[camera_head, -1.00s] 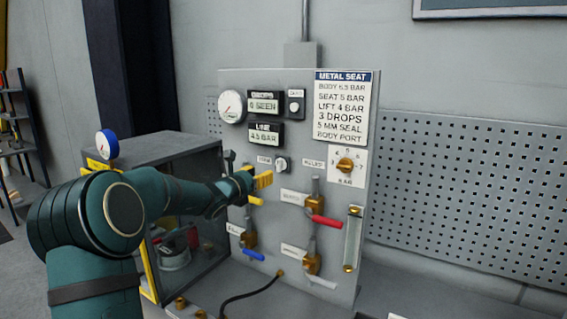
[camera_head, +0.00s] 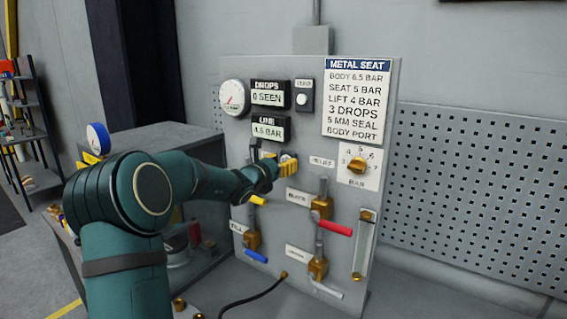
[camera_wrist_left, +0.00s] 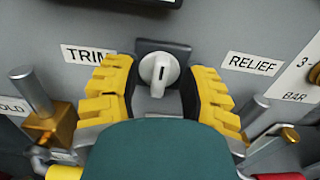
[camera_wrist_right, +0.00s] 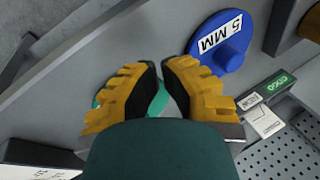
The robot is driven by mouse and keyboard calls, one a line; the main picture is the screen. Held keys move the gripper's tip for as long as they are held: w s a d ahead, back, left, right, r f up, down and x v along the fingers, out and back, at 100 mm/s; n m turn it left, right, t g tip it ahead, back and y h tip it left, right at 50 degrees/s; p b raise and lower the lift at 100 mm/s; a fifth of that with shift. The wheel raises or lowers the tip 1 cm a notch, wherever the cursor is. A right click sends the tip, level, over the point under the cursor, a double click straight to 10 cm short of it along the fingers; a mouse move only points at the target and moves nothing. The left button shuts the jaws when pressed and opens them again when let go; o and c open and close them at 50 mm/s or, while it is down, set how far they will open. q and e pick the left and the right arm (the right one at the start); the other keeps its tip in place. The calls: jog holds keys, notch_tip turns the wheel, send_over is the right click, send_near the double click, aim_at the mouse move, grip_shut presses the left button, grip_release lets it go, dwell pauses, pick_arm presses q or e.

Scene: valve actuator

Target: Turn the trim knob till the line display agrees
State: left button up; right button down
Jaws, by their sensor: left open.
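The trim knob (camera_wrist_left: 158,70) is a grey knob on a dark square plate, with a dark mark on its face, right of the TRIM label (camera_wrist_left: 88,55). My left gripper (camera_head: 288,165) is at the panel by this knob, open; in the left wrist view its yellow fingers (camera_wrist_left: 160,85) stand on either side of the knob with gaps showing. The line display (camera_head: 269,130) seems to read 4.6 BAR, but the digits are small. The sign (camera_head: 357,97) lists BODY 6.5 BAR, SEAT 5 BAR and LIFT 4 BAR. My right gripper (camera_wrist_right: 161,65) shows only in its wrist view, fingertips close together before a green thing (camera_wrist_right: 160,100).
Right of the knob is the relief dial (camera_head: 357,166). Below are valves with a yellow handle (camera_head: 257,200), red handle (camera_head: 335,229) and blue handle (camera_head: 256,256). The drops display (camera_head: 268,94) reads 0 SEEN. A blue 5 MM disc (camera_wrist_right: 222,45) is beside my right gripper.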

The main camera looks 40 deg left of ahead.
pick_arm(q)
jog(key=shift+s, duration=0.1)
grip_shut()
pick_arm(e)
jog(key=shift+s, duration=0.1)
pick_arm(q)
jog(key=shift+n, duration=0.4)
pick_arm(e)
jog(key=shift+f, duration=0.15)
pick_arm(q)
jog(key=shift+n+b, duration=0.3)
jog(key=shift+n, duration=0.2)
pick_arm(e)
jog(key=shift+f, duration=0.15)
pick_arm(q)
jog(key=shift+a+r+n, duration=0.1)
jog(key=shift+n, duration=2.1)
grip_release()
